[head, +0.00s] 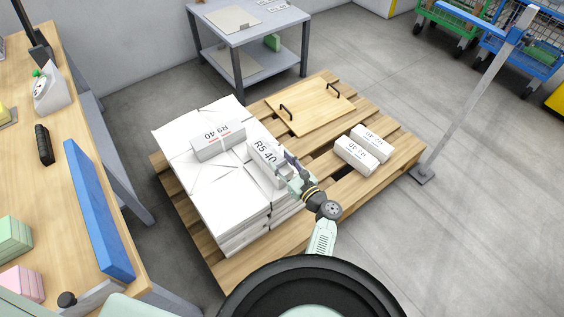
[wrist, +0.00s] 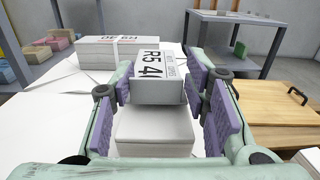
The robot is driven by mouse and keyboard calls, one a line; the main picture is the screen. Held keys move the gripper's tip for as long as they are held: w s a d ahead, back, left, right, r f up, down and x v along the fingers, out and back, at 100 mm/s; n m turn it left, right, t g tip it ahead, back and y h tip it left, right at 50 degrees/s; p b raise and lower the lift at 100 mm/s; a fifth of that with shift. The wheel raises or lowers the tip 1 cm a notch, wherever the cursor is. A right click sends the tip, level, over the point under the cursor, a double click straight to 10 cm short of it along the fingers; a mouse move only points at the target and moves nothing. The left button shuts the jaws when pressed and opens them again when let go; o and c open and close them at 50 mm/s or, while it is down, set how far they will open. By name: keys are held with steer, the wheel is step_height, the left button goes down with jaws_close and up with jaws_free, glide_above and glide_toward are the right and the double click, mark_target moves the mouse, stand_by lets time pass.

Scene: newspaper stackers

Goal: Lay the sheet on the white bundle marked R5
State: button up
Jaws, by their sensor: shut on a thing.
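A white bundle marked R5 40 (head: 262,150) is at the right side of the large white stack (head: 225,218) on the pallet. My gripper (head: 288,168) is shut on this bundle. In the wrist view the purple finger pads lie against both sides of the marked bundle (wrist: 160,92). A plain white block (wrist: 155,135) shows below and nearer. Whether the bundle is lifted clear of it I cannot tell. Loose white paper covers the stack top. A flat pale sheet (head: 234,20) lies on the grey table; which flat piece is the task's sheet is unclear.
Another labelled white bundle (head: 218,143) lies on the stack to the left. A wooden board with two dark handles (head: 312,108) and two small white bundles (head: 357,155) lie on the pallet (head: 398,132). A workbench stands at left, a grey post at right. Floor is clear at lower right.

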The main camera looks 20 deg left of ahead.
steer(key=shift+f+b, duration=0.4)
steer(key=shift+f, duration=0.15)
steer(key=o, duration=1)
steer(key=shift+c, duration=0.2)
steer(key=v, duration=1.2)
